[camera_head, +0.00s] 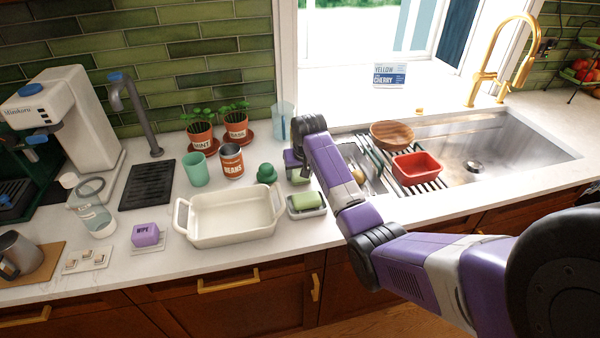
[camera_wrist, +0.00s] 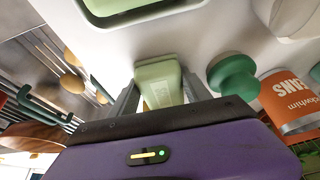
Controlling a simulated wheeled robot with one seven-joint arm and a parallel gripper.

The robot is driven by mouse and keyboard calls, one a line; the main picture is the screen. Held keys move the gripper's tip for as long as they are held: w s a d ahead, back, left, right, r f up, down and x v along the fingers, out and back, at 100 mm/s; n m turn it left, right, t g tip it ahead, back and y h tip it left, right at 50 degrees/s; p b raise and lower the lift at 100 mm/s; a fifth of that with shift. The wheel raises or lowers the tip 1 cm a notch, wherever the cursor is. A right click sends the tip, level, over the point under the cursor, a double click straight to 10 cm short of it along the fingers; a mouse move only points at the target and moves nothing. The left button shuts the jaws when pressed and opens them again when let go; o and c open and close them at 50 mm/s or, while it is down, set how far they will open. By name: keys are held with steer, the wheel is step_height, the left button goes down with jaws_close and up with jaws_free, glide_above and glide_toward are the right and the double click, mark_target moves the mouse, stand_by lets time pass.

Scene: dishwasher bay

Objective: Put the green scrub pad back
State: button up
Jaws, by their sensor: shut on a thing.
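My gripper (camera_wrist: 158,98) is shut on a pale green block, which I take as the green scrub pad (camera_wrist: 160,78); a small mark shows on its face. In the head view my gripper (camera_head: 298,172) is just behind a small grey tray (camera_head: 292,214), with the pad partly hidden by it. I cannot tell whether the pad touches the counter. The tray holds another green piece (camera_head: 308,200); tray and piece also show at the top of the wrist view, apart from the held pad.
A white baking dish (camera_head: 232,241) stands left of the tray. A green knobbed object (camera_head: 266,174), a beans can (camera_head: 231,163) and a teal cup (camera_head: 196,170) stand behind the dish. A purple WIPE block (camera_head: 145,235) is further left. The sink rack with a red tub (camera_head: 416,168) is right.

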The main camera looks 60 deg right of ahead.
steer(key=o, duration=1.5)
steer(key=shift+f, duration=0.1)
steer(key=shift+c, duration=0.2)
steer(key=b+v, duration=0.1)
steer(key=v, duration=1.1)
steer(key=shift+w, duration=0.1)
